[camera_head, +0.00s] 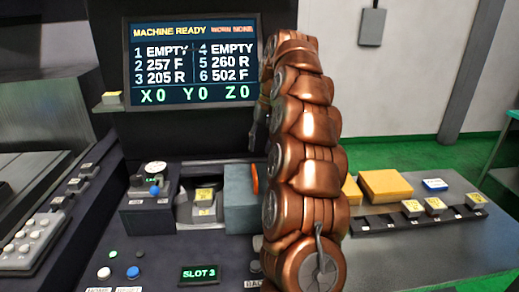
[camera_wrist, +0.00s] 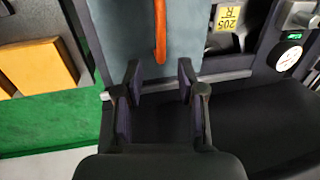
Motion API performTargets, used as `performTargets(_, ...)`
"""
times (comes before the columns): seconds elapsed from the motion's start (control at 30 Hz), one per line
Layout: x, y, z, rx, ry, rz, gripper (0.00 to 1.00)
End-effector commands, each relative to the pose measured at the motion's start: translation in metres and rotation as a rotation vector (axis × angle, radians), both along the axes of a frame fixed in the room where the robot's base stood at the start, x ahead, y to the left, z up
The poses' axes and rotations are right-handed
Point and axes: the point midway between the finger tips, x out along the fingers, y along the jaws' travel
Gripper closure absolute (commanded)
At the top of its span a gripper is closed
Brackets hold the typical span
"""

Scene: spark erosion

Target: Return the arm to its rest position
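My copper-coloured segmented arm (camera_head: 308,150) stands upright in the middle of the head view and hides part of the bench behind it. My gripper (camera_wrist: 160,72) is in the wrist view with its two dark fingers apart and nothing between them. In the head view only a dark part of it shows at the arm's left side. Beyond the fingertips in the wrist view is a grey-blue block (camera_wrist: 120,35) with an orange strip (camera_wrist: 160,32). The block (camera_head: 239,200) also shows left of the arm in the head view.
A screen (camera_head: 192,62) reads MACHINE READY. A yellow tag (camera_wrist: 228,18) reads 205 R. A small display (camera_head: 199,275) reads SLOT 3. Yellow blocks (camera_head: 386,186) and a rack of tagged pieces (camera_head: 400,220) lie right of the arm. Green floor (camera_head: 400,155) is behind.

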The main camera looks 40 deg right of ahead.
Motion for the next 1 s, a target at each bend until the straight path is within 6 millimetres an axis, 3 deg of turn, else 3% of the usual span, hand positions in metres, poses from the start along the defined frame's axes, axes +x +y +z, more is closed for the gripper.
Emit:
performTargets(0.7,-0.001,0.002,0.003,-0.001,-0.002,0.004,0.61)
performTargets(0.87,-0.005,0.021,0.008,-0.001,-0.003,0.04,0.61)
performTargets(1.0,-0.016,0.054,0.01,0.003,0.008,0.102,0.61)
